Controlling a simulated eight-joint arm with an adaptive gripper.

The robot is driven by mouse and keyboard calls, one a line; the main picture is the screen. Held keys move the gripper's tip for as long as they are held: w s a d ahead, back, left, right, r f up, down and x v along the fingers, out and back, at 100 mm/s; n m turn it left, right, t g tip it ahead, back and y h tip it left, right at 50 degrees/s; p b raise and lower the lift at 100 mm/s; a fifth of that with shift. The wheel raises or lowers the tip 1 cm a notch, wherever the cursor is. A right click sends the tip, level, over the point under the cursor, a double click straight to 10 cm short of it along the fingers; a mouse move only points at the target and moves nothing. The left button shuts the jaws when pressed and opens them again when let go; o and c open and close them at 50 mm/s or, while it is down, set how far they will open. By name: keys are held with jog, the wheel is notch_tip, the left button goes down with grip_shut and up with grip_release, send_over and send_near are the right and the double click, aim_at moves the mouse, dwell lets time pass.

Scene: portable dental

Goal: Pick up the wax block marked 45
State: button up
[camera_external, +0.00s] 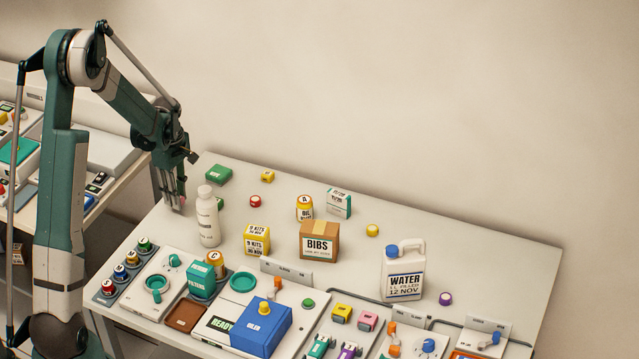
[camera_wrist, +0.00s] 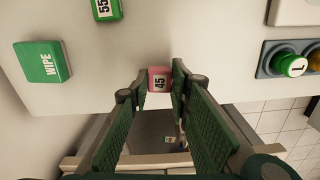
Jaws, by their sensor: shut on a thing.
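The pink wax block marked 45 (camera_wrist: 159,80) is between my fingertips in the wrist view, near the table's edge. My gripper (camera_wrist: 160,88) is shut on it, with a finger against each side. In the external view my gripper (camera_external: 175,203) points down at the table's left edge, left of the white bottle. I cannot tell whether the block touches the table.
A green block marked 55 (camera_wrist: 107,9) and a green WIPE box (camera_wrist: 43,62) lie nearby. A white bottle (camera_external: 208,222) stands close to my gripper's right. A holder with coloured caps (camera_external: 120,272) lies toward the front left. The BIBS box (camera_external: 319,243) is farther right.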

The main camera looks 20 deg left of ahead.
jog(key=shift+r+p, duration=0.45)
jog(key=shift+r, duration=3.55)
